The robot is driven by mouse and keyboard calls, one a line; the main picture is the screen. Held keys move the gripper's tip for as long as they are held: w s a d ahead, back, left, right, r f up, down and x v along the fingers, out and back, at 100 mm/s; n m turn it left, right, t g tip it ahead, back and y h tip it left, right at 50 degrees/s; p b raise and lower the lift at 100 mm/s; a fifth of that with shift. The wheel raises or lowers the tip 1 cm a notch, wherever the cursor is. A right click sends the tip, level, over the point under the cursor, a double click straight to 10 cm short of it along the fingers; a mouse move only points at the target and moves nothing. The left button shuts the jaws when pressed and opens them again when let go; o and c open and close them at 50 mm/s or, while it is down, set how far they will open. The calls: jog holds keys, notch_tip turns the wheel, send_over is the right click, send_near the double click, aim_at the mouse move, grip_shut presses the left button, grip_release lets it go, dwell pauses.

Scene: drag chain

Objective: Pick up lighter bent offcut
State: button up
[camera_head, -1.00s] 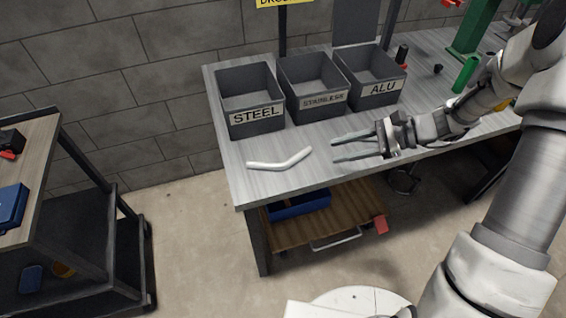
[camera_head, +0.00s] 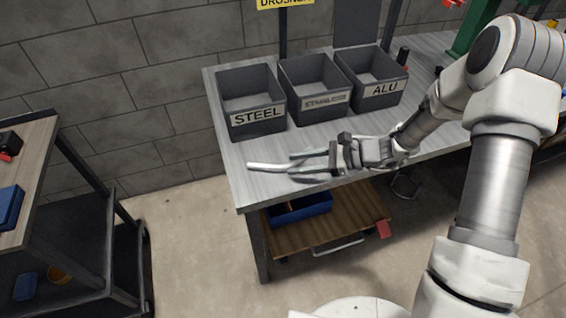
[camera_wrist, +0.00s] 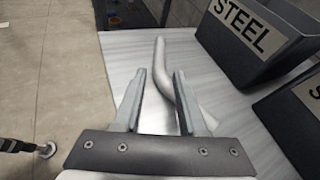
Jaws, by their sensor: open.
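The bent offcut (camera_head: 266,167) is a light silver bent rod lying on the workbench in front of the STEEL bin. In the head view my gripper (camera_head: 292,166) is at its right end, and the fingers hide part of it. In the wrist view the offcut (camera_wrist: 163,62) runs from beyond the fingertips back between the two open fingers, nearer the right one. My gripper (camera_wrist: 160,76) is open and not closed on it. I cannot tell whether a finger touches it.
Grey bins labelled STEEL (camera_head: 256,118), a blurred label (camera_head: 325,103) and ALU (camera_head: 385,90) stand behind the offcut on the bench (camera_head: 236,152). The STEEL bin (camera_wrist: 252,30) is close on the right in the wrist view. A dark-framed cart (camera_head: 75,165) stands at left.

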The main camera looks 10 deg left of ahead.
aim_at(277, 166)
jog(key=x, duration=0.6)
jog(key=shift+b, duration=0.3)
jog(key=shift+d, duration=0.1)
grip_shut()
